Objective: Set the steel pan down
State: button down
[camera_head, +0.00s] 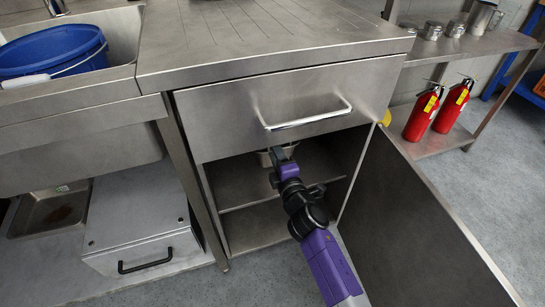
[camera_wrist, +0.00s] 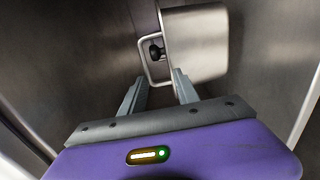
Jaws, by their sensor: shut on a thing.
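The steel pan (camera_wrist: 198,42) shows in the wrist view as a plain metal vessel with a looped handle (camera_wrist: 146,66) on its left side. My gripper (camera_wrist: 159,78) reaches to the handle, with one finger on each side, and is shut on it. In the head view only a small part of the pan (camera_head: 284,151) shows, inside the open cabinet under the drawer. My gripper (camera_head: 276,165) is there too, in the upper compartment above the middle shelf (camera_head: 240,188). I cannot tell whether the pan touches the shelf.
The drawer front with its bar handle (camera_head: 308,118) is just above my arm. The open cabinet door (camera_head: 415,235) stands close on the right. A grey box (camera_head: 140,230) is on the left, below a sink with a blue bucket (camera_head: 52,52). Red extinguishers (camera_head: 422,115) stand at right.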

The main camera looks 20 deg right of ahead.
jog(key=shift+w+r+b, duration=0.15)
jog(key=shift+w+b, duration=0.15)
jog(key=shift+w, duration=0.9)
notch_tip(320, 180, down, 4)
jog(key=b, duration=0.3)
jog(key=shift+s+r, duration=0.1)
jog(key=shift+r, duration=0.1)
jog(key=c, duration=0.9)
grip_release()
jog(key=shift+f, duration=0.15)
jog(key=s+p, duration=0.1)
jog(key=s, duration=1.1)
